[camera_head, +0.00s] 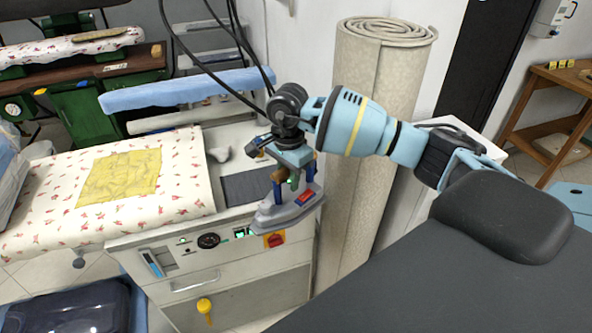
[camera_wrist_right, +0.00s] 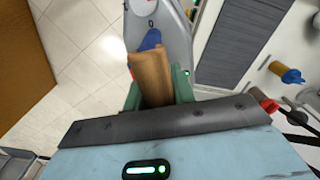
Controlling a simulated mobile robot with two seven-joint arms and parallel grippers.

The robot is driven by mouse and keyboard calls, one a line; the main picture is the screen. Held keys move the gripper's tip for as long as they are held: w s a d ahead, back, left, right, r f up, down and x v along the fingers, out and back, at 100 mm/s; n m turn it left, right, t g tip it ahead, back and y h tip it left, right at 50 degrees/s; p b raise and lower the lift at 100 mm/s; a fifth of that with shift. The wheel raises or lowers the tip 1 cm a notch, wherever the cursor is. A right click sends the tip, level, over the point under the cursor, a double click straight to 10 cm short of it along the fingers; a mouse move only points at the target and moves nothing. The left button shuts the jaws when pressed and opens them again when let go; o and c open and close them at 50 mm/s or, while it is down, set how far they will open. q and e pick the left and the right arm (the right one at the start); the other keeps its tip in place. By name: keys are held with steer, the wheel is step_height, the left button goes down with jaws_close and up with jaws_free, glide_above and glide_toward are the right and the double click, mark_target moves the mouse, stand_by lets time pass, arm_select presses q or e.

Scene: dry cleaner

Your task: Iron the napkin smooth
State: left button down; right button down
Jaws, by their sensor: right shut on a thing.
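A yellow wrinkled napkin (camera_head: 120,176) lies on the floral-covered ironing board (camera_head: 185,178) at the left of the head view. My right gripper (camera_head: 285,180) is shut on the handle of a grey iron (camera_head: 275,216). The iron is at the right end of the ironing station, near its front edge, to the right of the napkin and apart from it. In the right wrist view, the gripper's green fingers (camera_wrist_right: 158,88) close around the brown handle (camera_wrist_right: 151,75) of the iron (camera_wrist_right: 165,22). Whether the iron touches the station is hard to tell. My left gripper is not in view.
A dark iron rest (camera_head: 245,187) lies on the station behind the iron. A rolled carpet (camera_head: 372,110) stands behind my right arm. Black cables (camera_head: 240,45) hang above.

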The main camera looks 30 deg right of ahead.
mark_target(282, 215)
steer(key=s+a+n, duration=0.1)
steer(key=n, duration=0.1)
steer(key=s+a+r+n, duration=0.1)
steer(key=s+a+n, duration=0.2)
steer(key=a+n, duration=0.1)
steer(key=n, duration=0.1)
steer(key=shift+s+r, duration=0.2)
steer(key=shift+r, duration=0.1)
steer(key=s+a+n, duration=0.4)
steer(key=s+n, duration=0.3)
steer(key=n, duration=0.1)
steer(key=shift+r+n, duration=0.25)
steer(key=shift+n, duration=0.15)
steer(key=shift+a, duration=0.15)
